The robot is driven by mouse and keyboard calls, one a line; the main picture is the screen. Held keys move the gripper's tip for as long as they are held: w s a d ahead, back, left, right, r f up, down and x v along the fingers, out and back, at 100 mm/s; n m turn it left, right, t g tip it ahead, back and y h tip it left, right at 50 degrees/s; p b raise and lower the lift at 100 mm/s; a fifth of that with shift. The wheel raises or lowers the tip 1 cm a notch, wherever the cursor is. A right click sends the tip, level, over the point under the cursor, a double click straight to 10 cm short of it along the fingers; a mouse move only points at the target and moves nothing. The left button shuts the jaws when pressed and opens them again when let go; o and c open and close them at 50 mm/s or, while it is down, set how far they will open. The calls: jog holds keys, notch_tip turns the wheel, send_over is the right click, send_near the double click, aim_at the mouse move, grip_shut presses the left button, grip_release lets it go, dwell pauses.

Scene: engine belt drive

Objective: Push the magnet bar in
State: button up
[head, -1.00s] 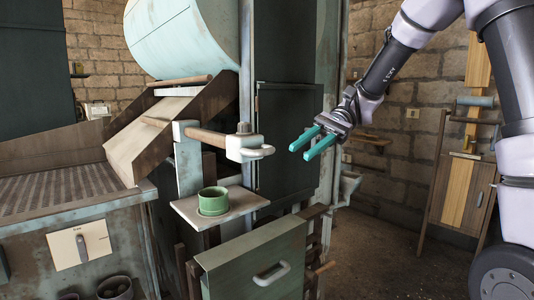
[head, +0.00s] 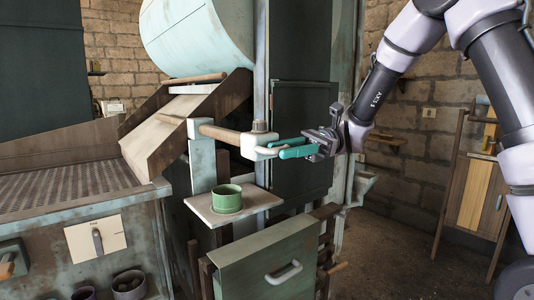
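The magnet bar (head: 222,133) is a brown rod. It sticks out to the right from a pale upright block (head: 201,129) on the machine. A pale grip with a loop-shaped end (head: 254,147) and a dark knob (head: 259,127) on top sits at its right end. My gripper (head: 277,149) comes from the right with two teal fingers, still spread apart. The fingertips are at the loop end of the grip. I cannot tell whether they touch it or whether the loop lies between them.
A green cup (head: 227,199) stands on a small shelf (head: 262,198) below the bar. A green drawer box (head: 240,268) with a pale handle is under it. A slanted chute (head: 150,140) and a large pale drum (head: 200,35) are behind. Floor to the right is open.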

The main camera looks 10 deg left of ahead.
aim_at(267, 153)
jog(key=x, duration=0.5)
grip_shut()
dwell(1.4)
